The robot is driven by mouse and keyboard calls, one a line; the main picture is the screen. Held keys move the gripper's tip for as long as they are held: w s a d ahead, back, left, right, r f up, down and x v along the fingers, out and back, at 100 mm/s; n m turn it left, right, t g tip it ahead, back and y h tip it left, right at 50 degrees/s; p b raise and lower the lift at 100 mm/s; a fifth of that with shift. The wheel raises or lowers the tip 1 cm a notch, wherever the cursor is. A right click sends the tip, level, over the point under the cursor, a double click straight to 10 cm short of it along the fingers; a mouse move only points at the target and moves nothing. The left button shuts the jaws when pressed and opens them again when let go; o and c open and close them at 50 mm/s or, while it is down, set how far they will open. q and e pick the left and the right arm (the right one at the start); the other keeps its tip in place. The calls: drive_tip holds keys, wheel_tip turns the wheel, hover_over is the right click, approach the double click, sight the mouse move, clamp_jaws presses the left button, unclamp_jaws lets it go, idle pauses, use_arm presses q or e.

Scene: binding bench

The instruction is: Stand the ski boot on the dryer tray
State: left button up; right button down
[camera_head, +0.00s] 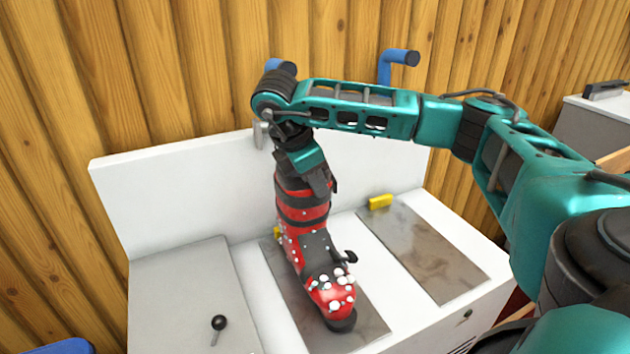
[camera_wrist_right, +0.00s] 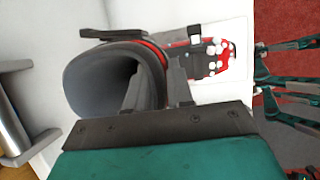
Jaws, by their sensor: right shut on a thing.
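The ski boot (camera_head: 304,238) is red and black with white dots on its toe and shell. It is upright, with the toe toward the front of the bench. It is over the middle grey plate (camera_head: 371,325) of the white unit; I cannot tell for sure whether the sole touches it. My right gripper (camera_head: 318,186) comes from above and is shut on the boot's upper cuff. In the right wrist view the jaws (camera_wrist_right: 150,92) grip the grey cuff wall (camera_wrist_right: 92,75), beside the boot's opening. My left gripper is not in view.
A second grey plate (camera_head: 425,250) with a yellow block (camera_head: 380,201) lies bare to the right. A plain grey panel (camera_head: 185,290) with a black-knobbed lever (camera_head: 219,323) is at left. A white back panel (camera_head: 190,185) rises behind, with blue pegs (camera_head: 400,57) on the wooden wall above.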

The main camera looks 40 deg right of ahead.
drive_tip(key=shift+f, duration=0.15)
idle(0.5)
drive_tip(key=c, duration=0.9)
unclamp_jaws()
drive_tip(key=shift+f, duration=0.15)
drive_tip(key=p+v, duration=0.4)
drive_tip(key=v, duration=0.9)
